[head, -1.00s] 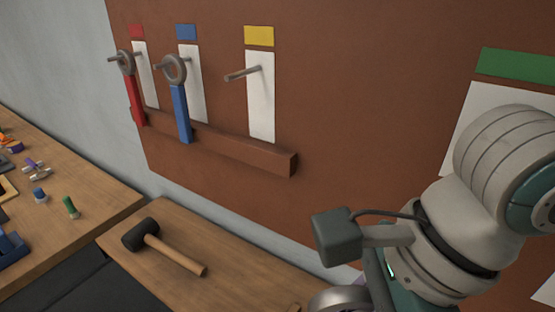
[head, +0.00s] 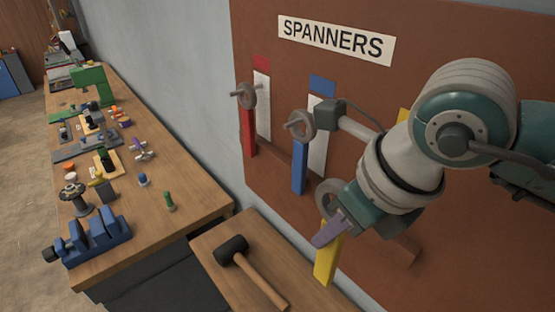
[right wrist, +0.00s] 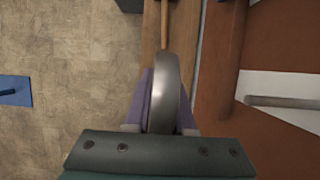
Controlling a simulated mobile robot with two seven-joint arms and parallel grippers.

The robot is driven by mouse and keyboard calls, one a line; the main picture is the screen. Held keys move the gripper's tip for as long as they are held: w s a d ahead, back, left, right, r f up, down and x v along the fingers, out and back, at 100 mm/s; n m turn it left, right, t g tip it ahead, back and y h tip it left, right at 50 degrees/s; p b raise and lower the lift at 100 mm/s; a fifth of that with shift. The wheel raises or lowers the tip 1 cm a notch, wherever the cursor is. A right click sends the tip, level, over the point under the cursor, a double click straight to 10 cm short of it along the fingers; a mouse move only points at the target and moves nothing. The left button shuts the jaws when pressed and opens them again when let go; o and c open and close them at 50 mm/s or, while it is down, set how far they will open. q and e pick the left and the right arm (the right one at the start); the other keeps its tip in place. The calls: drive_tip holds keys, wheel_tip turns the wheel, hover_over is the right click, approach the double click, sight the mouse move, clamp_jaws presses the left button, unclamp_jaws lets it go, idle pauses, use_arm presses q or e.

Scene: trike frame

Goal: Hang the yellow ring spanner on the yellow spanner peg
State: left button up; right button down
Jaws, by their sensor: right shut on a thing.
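The yellow ring spanner has a grey ring (head: 329,203) and a yellow handle (head: 326,262) that hangs down. My right gripper (head: 334,229), with purple fingers, is shut on the spanner near its ring, in front of the board. In the right wrist view the ring (right wrist: 166,90) stands edge-on between the purple fingers. A bare peg (right wrist: 285,102) on a white strip is to its right, apart from it; it appears to be the yellow spanner peg. In the head view my arm hides that peg, and only a bit of its yellow label (head: 402,115) shows. My left gripper is not in view.
A red spanner (head: 248,130) and a blue spanner (head: 299,166) hang on their pegs left of my right gripper. A ledge (head: 403,248) runs along the board's lower part. A mallet (head: 252,272) lies on the bench below. A blue vise (head: 95,238) stands at the left.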

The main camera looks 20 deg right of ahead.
drive_tip(key=w+d+f+b, duration=0.1)
drive_tip(key=w+d+b, duration=0.3)
drive_tip(key=d, duration=0.6)
drive_tip(key=shift+w+d+f+b, duration=0.2)
drive_tip(key=shift+d+f+b, duration=0.15)
drive_tip(key=shift+b, duration=0.2)
idle(0.5)
drive_tip(key=shift+r, duration=0.1)
idle(0.4)
drive_tip(key=c, duration=0.7)
unclamp_jaws()
